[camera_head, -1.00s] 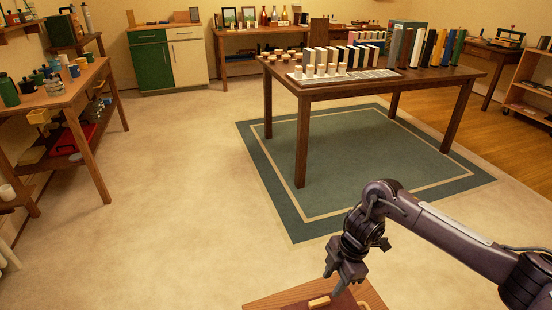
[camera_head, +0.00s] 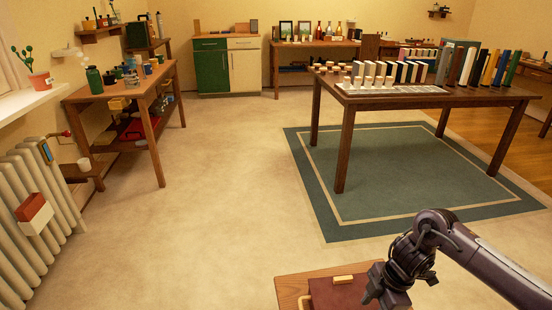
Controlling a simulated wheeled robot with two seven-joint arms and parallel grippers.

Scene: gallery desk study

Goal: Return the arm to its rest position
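My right arm comes in from the lower right, and its gripper (camera_head: 386,297) points down at the bottom of the view. The gripper is over or beside a wooden surface (camera_head: 290,288) that carries a dark red-brown object (camera_head: 335,295) with a light wooden handle. The fingers are dark and small here, and I cannot tell whether they are apart or whether they touch the red-brown object. My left gripper is not in view.
A dark wooden table (camera_head: 420,101) with books and small blocks stands on a green rug (camera_head: 400,170) at right. A shelf table (camera_head: 110,90) stands at left, with a radiator (camera_head: 40,215) nearer. The beige floor (camera_head: 220,170) between them is clear.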

